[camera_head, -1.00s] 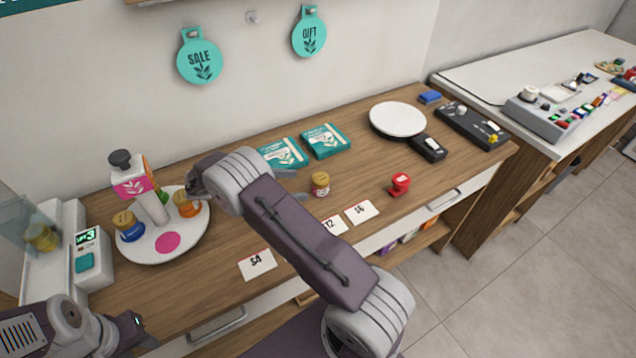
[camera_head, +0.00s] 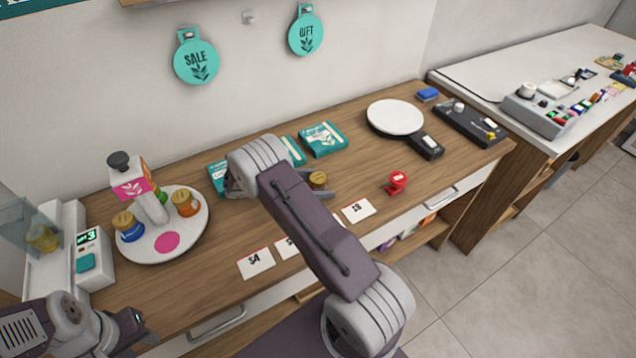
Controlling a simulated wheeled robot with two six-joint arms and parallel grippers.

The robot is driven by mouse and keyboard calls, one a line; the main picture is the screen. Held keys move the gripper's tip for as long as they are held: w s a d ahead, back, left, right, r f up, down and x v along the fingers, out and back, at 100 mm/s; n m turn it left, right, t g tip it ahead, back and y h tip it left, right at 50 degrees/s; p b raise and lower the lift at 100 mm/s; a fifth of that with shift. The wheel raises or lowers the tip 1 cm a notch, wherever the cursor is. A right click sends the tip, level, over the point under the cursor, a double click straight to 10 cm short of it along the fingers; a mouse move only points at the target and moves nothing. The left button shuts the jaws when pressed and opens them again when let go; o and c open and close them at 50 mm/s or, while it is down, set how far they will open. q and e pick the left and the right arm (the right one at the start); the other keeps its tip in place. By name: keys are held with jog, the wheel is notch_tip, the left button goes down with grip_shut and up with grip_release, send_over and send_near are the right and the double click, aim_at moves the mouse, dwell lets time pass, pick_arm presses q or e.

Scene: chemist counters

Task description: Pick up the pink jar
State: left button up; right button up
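A small jar with a gold lid (camera_head: 318,179) stands on the wooden counter in the head view, and its body is mostly hidden, so I cannot make out its colour. My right gripper (camera_head: 318,191) is at this jar. One grey finger crosses in front of it below the lid. The other finger is hidden, so I cannot tell whether the fingers are closed on it. My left gripper (camera_head: 140,330) is low at the left, away from the jar, and its opening is unclear.
Teal boxes (camera_head: 323,139) lie behind the jar. A red stamp (camera_head: 397,183) and price cards (camera_head: 358,211) are nearby.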

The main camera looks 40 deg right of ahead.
aim_at(319, 176)
jog(key=c, duration=1.3)
jog(key=shift+r, duration=0.5)
notch_tip(319, 176, up, 3)
jog(key=shift+r, duration=0.1)
jog(key=s+a+r, duration=0.1)
jog(key=s+r, duration=0.1)
jog(key=s, duration=0.1)
jog(key=s+a+r, duration=0.1)
jog(key=s+r, duration=0.1)
jog(key=s, duration=0.2)
jog(key=s+r, duration=0.2)
jog(key=s, duration=0.2)
jog(key=shift+s+a+r, duration=0.15)
jog(key=shift+a+r, duration=0.25)
